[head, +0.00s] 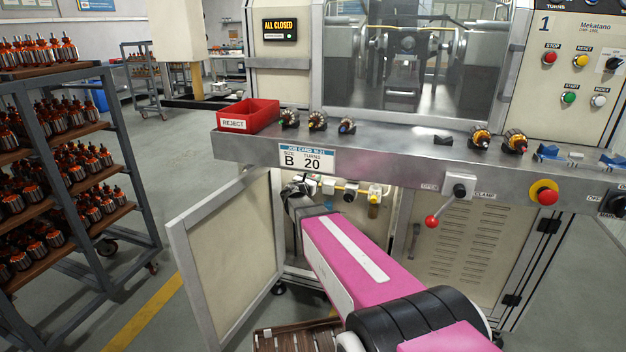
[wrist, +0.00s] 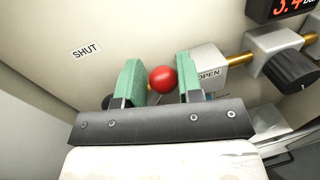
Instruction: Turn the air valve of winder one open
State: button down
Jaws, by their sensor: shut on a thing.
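My gripper (wrist: 158,77) is shut on the red ball knob (wrist: 163,80) of the air valve, with a green pad on each side. The knob sits between the SHUT label (wrist: 86,50) on the left and the OPEN label (wrist: 209,75) on the right, nearer to OPEN. The valve's lever stem and pivot are mostly hidden behind the jaws. In the head view my gripper (head: 297,190) reaches into the open lower cabinet of winder one (head: 540,75), where the knob is hidden.
The cabinet door (head: 222,245) stands open at the left of my arm. The steel bench edge (head: 400,160) runs above it. A dark regulator knob (wrist: 290,70) and brass pipe lie right of the valve. A clamp lever with a red knob (head: 432,221) hangs at the right.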

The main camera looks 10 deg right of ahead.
jog(key=shift+s+d+f, duration=0.1)
jog(key=shift+f, duration=0.05)
jog(key=shift+s+d+f+m+g+y, duration=0.3)
jog(key=shift+f+m, duration=0.35)
jog(key=shift+m, duration=0.5)
jog(key=shift+s+d+f+m+t+y, duration=0.15)
jog(key=shift+d+f+m, duration=0.4)
jog(key=shift+m, duration=0.55)
jog(key=shift+s+d+f+m+g+y, duration=0.1)
jog(key=shift+s+d+f+m+g, duration=0.15)
jog(key=shift+f+m, duration=0.7)
jog(key=shift+r+m, duration=0.2)
jog(key=shift+m, duration=0.1)
jog(key=c, duration=0.8)
grip_release()
jog(key=shift+w, duration=0.1)
